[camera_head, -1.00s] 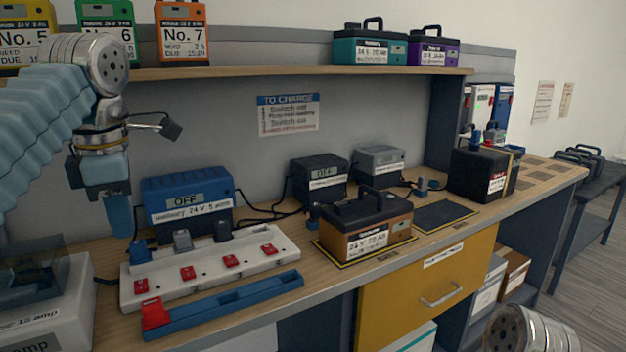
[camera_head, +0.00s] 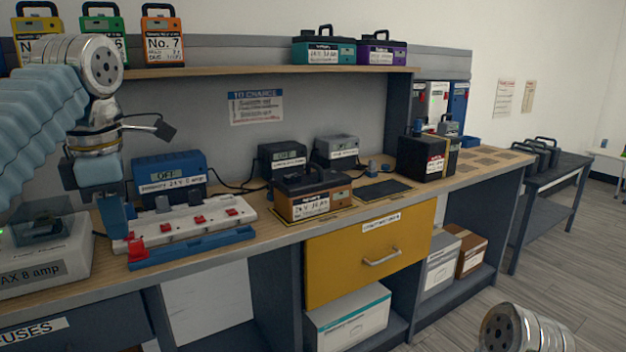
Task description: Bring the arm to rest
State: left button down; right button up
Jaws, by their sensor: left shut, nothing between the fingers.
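My left arm comes in from the left, and its gripper (camera_head: 117,222) points down in front of the left end of the white power strip (camera_head: 190,226). The gripper is shut, with nothing visible held in it. It hides part of the strip's left end and the bench behind. My right arm shows only as a metal wrist part at the lower right edge; its gripper is out of the picture.
On the bench stand a blue charger (camera_head: 170,172), a brown battery (camera_head: 312,195), a black battery (camera_head: 427,155) and a white fuse unit (camera_head: 45,258). A yellow drawer (camera_head: 370,255) is below. Floor at right (camera_head: 560,270) is clear before a dark side table (camera_head: 560,175).

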pick_arm(q)
jog(key=w+d+f+m, duration=0.3)
jog(key=w+f, duration=0.1)
jog(key=f, duration=0.5)
jog(key=w+d+f+m+h, duration=0.1)
jog(key=w+d+f+m, duration=0.3)
jog(key=f, duration=0.5)
jog(key=w+d+f+m, duration=0.25)
jog(key=w+f, duration=0.25)
jog(key=f, duration=0.4)
jog(key=s+d+f+m+h, duration=0.1)
jog(key=d+f+m, duration=0.1)
jog(key=f, duration=0.5)
jog(key=s+d+f+m+g+h, duration=0.1)
jog(key=s+f+m, duration=0.1)
jog(key=f, duration=0.5)
jog(key=s+d+f+m+h, duration=0.1)
jog(key=d+f+m, duration=0.15)
jog(key=f, duration=0.45)
jog(key=s+d+f+m, duration=0.1)
jog(key=s+f+m, duration=0.2)
jog(key=s+f, duration=0.5)
jog(key=s+d+f+m+h, duration=0.1)
jog(key=s+f+m, duration=0.2)
jog(key=s+f, duration=0.5)
jog(key=s, duration=0.5)
jog(key=shift+f+m, duration=0.25)
jog(key=shift+m, duration=0.05)
